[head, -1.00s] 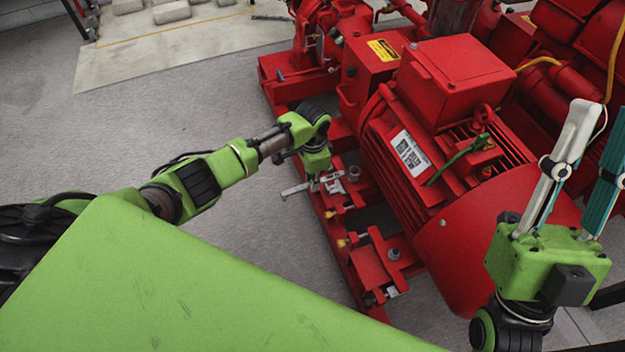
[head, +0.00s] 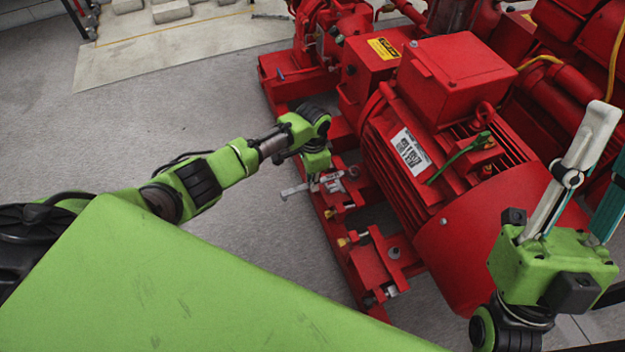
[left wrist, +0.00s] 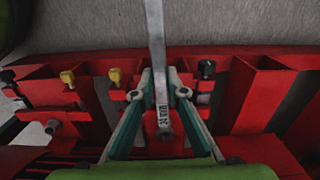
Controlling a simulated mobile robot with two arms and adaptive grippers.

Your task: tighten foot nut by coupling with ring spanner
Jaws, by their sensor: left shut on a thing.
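My left gripper (head: 326,182) is low over the red base frame beside the motor and is shut on the grey ring spanner (head: 294,190). In the left wrist view the spanner (left wrist: 155,40), marked "24 mm", runs from between the fingertips (left wrist: 163,105) out past the frame's edge over the floor. Its near end lies between the fingers. I cannot tell whether the ring is around a nut; the foot nut by the coupling is not clearly seen there. My right gripper (head: 592,165) is raised at the right, its fingers apart and empty.
The red motor (head: 430,170) stands close to the right of my left gripper. Another foot bolt (head: 393,253) is on the motor's nearer foot; yellow-headed bolts (left wrist: 67,77) line the frame (left wrist: 240,58). The grey floor (head: 170,120) to the left is clear.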

